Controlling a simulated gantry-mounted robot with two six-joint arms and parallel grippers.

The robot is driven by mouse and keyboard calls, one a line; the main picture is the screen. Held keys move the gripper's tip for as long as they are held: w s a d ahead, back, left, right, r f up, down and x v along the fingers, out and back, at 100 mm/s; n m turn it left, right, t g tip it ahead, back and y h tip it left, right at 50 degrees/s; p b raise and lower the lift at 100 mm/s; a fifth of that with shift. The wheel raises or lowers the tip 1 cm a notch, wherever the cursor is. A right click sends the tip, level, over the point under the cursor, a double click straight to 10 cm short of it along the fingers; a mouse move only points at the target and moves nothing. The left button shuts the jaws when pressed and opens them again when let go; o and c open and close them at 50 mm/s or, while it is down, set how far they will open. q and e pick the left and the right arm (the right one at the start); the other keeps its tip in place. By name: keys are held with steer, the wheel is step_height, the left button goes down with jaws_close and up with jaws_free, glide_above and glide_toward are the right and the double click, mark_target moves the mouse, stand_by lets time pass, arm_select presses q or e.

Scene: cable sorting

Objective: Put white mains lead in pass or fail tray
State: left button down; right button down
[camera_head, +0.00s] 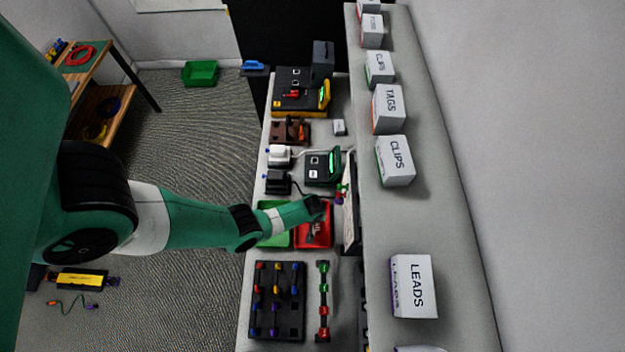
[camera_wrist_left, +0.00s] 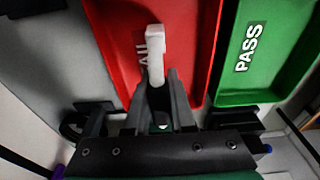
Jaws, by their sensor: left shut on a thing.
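My left gripper (camera_wrist_left: 158,82) is shut on a white piece (camera_wrist_left: 156,46), seen in the left wrist view, which looks like an end of the white mains lead. It is over the red fail tray (camera_wrist_left: 112,42) and partly hides the FAIL label. I cannot tell how far above the floor of the tray it is. The green pass tray (camera_wrist_left: 268,70) lies to the right in that view. In the head view my left gripper (camera_head: 318,208) is over the red tray (camera_head: 322,240), with the green tray (camera_head: 270,237) to its left. The held piece is hidden there. My right gripper is not in view.
A white plug block (camera_head: 279,155) and a black one (camera_head: 277,182) stand behind the trays, beside a dark tester with a green screen (camera_head: 322,168). A black peg board (camera_head: 262,300) lies in front. Labelled boxes (camera_head: 394,160) line the ledge at right.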

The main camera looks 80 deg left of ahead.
arm_select(q)
steer(key=shift+f, duration=0.1)
steer(key=shift+c, duration=0.6)
jaws_free()
stand_by(0.4)
